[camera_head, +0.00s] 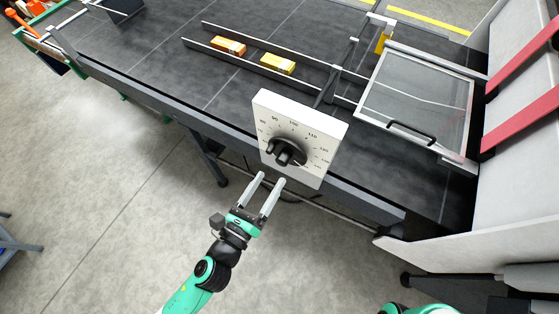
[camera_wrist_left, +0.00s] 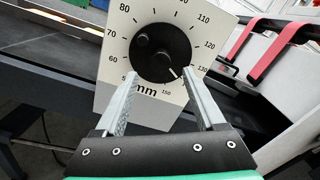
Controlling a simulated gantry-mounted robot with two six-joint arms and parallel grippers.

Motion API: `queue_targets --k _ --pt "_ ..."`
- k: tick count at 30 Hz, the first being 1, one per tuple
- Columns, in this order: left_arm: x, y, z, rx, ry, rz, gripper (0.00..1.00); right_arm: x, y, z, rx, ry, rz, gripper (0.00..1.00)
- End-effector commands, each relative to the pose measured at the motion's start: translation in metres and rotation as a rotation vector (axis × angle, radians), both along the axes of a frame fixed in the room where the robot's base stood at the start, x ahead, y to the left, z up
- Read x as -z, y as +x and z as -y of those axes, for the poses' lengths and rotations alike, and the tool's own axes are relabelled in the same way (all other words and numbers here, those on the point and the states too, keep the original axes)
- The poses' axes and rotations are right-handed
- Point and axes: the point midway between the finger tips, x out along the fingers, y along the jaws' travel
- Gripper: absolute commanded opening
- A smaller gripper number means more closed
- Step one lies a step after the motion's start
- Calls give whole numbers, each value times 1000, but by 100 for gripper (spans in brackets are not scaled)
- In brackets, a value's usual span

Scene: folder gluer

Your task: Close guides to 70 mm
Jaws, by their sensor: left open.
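The dial panel (camera_head: 322,128) is a white box with a black round knob (camera_head: 286,152) at the conveyor's near side. The wrist view shows the knob (camera_wrist_left: 160,52) with a mm scale around it. A white mark on the knob's lower right points between 130 and 150. My left gripper (camera_head: 272,178) is open and empty just below the panel, its fingers toward the knob; in the wrist view its fingertips (camera_wrist_left: 160,74) flank the knob's lower part, and contact cannot be told. Two guide rails (camera_head: 270,48) run along the belt, apart. My right gripper is out of view.
An orange carton (camera_head: 228,46) and a yellow carton (camera_head: 277,64) lie between the rails on the dark conveyor (camera_head: 150,50). A clear framed cover with a black handle (camera_head: 411,132) and red bars (camera_head: 520,118) stand to the right.

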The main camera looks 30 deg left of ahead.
Motion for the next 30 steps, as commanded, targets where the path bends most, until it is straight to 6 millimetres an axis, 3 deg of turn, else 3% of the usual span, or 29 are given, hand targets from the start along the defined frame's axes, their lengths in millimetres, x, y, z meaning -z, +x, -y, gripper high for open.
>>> queue_targets --k 3,9,19,30 --pt "-3 28 0 -2 -1 2 72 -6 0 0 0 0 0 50" --pt "-1 57 2 -1 -1 0 72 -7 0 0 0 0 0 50" --pt "0 62 2 -1 0 0 72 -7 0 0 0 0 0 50" --pt "0 62 2 0 0 0 5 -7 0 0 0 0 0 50"
